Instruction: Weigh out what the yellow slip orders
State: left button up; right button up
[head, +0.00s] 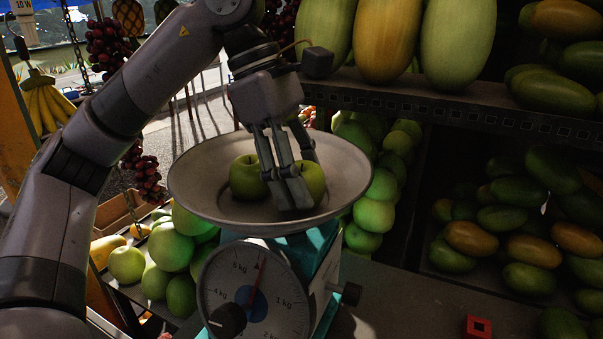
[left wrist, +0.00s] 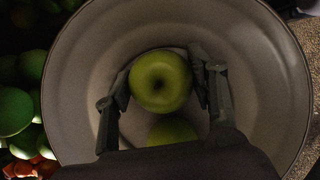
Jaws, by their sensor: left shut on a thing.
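The weighing scale (head: 318,280) stands at the front, with a wide grey pan (head: 205,200) on a teal body. Its red needle (head: 257,280) points almost straight up, slightly right. Two green apples lie in the pan: one on the left (head: 247,178) and one on the right (head: 314,178). My left gripper (head: 297,185) reaches down into the pan, shut on the right apple. In the left wrist view the held apple (left wrist: 160,80) is between the fingers, and the other apple (left wrist: 172,130) is partly hidden by the gripper. No yellow slip shows. My right gripper is out of view.
Green fruit (head: 375,200) is piled behind the pan, and more (head: 170,250) lies left of the scale. Large melons (head: 457,40) line the upper shelf (head: 440,97). Crates of mangoes (head: 530,250) stand at right. A small red block (head: 478,327) lies on the counter (head: 410,305), otherwise largely clear.

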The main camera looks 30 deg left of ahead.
pick_arm(q)
jog(key=shift+f, duration=0.35)
dwell(0.7)
jog(key=o, duration=1.4)
jog(key=shift+c, duration=0.2)
jog(key=shift+r, duration=0.1)
jog(key=shift+r+p, duration=4.7)
jog(key=shift+r, duration=1.15)
jog(key=shift+f, duration=0.1)
